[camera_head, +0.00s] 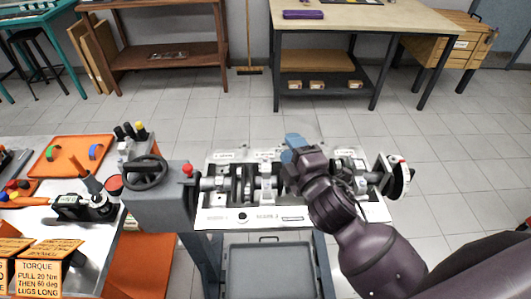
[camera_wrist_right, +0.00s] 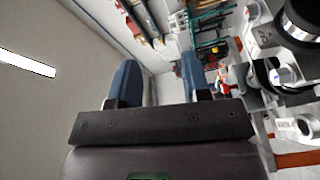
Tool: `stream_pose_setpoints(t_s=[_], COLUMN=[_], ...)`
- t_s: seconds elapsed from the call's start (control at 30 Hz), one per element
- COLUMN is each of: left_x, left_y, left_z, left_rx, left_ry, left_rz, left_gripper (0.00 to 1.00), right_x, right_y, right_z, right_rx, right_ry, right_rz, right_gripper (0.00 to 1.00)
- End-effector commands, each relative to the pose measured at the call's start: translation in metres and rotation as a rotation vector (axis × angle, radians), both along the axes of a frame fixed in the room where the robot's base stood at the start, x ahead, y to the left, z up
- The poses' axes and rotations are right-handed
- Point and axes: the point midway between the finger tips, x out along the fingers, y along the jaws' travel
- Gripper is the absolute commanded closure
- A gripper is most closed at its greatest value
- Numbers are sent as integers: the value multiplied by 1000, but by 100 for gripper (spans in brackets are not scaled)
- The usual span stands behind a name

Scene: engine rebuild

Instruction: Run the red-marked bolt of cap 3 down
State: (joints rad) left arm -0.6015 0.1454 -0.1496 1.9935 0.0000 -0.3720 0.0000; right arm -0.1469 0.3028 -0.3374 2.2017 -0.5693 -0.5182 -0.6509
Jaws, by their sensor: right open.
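The engine block (camera_head: 222,216) with a crankshaft (camera_head: 240,183) lies on a stand in the middle of the head view. My right gripper (camera_head: 293,148) is over the middle of the block, its blue fingers near the back edge. In the right wrist view my right gripper (camera_wrist_right: 160,85) is open, with nothing between its fingers. Engine parts (camera_wrist_right: 285,72) show at the right of that view, beside the fingers. My right arm hides part of the block's right half. I cannot make out cap 3 or a red-marked bolt. My left gripper is not in view.
A grey stand with a handwheel (camera_head: 147,172) and a red knob (camera_head: 187,169) adjoins the block's left end. A left bench holds an orange tray (camera_head: 48,162), tools and a torque sign (camera_head: 40,279). A grey tray (camera_head: 268,272) sits below the block.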

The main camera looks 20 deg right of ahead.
Motion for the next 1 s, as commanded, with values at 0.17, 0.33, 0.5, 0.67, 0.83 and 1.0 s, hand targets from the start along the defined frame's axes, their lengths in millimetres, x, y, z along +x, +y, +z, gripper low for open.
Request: stream_pose_setpoints(t_s=[0.17, 0.33, 0.5, 0.67, 0.83, 1.0], left_x=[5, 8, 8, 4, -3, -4], left_y=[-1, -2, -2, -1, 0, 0], left_z=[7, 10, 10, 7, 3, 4], left_rx=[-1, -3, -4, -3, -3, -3], left_ry=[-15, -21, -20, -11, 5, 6], left_rz=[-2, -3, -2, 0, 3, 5], left_gripper=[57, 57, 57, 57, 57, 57], right_x=[25, 21, 8, 3, 17, 49], right_y=[68, 133, 182, 198, 179, 125], right_z=[58, 84, 76, 46, 7, -13], right_rx=[-483, -945, -1392, -1779, 2039, 1557], right_ry=[-409, -821, -1255, -1680, 2058, 1725], right_rz=[247, 449, 638, 829, -1060, -1021], right_gripper=[56, 56, 56, 56, 56, 56])
